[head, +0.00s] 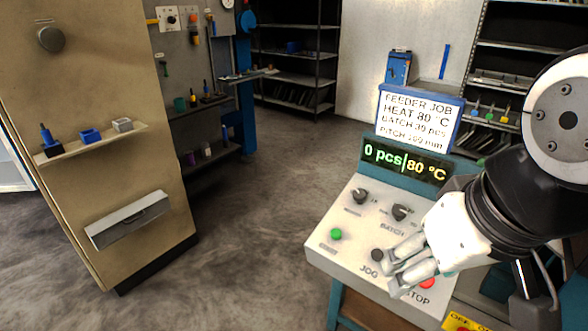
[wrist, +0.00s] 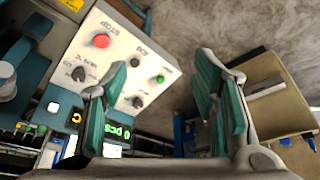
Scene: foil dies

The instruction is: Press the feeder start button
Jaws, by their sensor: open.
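The feeder control panel (head: 345,219) has a pale sloped face. A green button (head: 336,234) sits at its left; its label is too small to read. It also shows in the wrist view (wrist: 160,79), between my open fingers. A black JOG button (head: 378,255) and a red STOP button (head: 427,282) lie to its right, STOP partly behind my gripper. My gripper (head: 391,275) is open and empty over the panel's front right, right of the green button and apart from it. It also shows in the wrist view (wrist: 163,62). Whether it touches the panel is unclear.
Two black knobs (head: 360,196) (head: 402,212) stand on the panel's upper part. The display (head: 405,163) reads 0 pcs, 80 °C. A job sign (head: 418,118) stands behind it. A beige cabinet (head: 100,130) stands at left, with open floor (head: 240,230) between.

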